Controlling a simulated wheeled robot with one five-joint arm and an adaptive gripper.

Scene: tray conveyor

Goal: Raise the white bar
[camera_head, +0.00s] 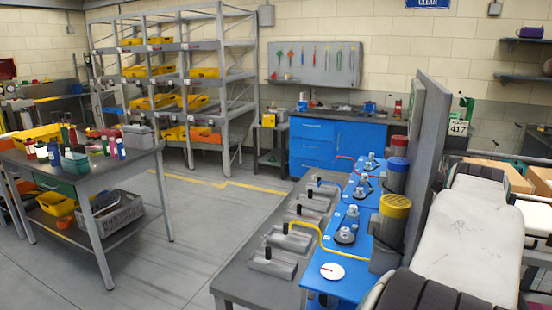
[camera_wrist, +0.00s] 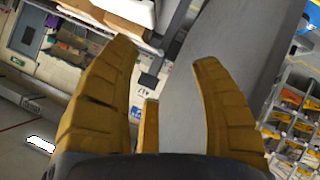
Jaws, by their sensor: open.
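My gripper (camera_wrist: 165,55) shows in the wrist view, its yellow-brown fingers spread apart with nothing between them. A grey panel lies behind the gap. No white bar can be made out for certain in the head view. My gripper is not visible there.
A grey bench (camera_head: 240,278) carries metal blocks with black knobs. Beside it a blue panel (camera_head: 350,287) holds valves, yellow and red hoses and capped cylinders. A tall grey partition (camera_head: 428,150) stands at right. Open floor (camera_head: 185,250) lies left, before a cluttered table (camera_head: 88,172).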

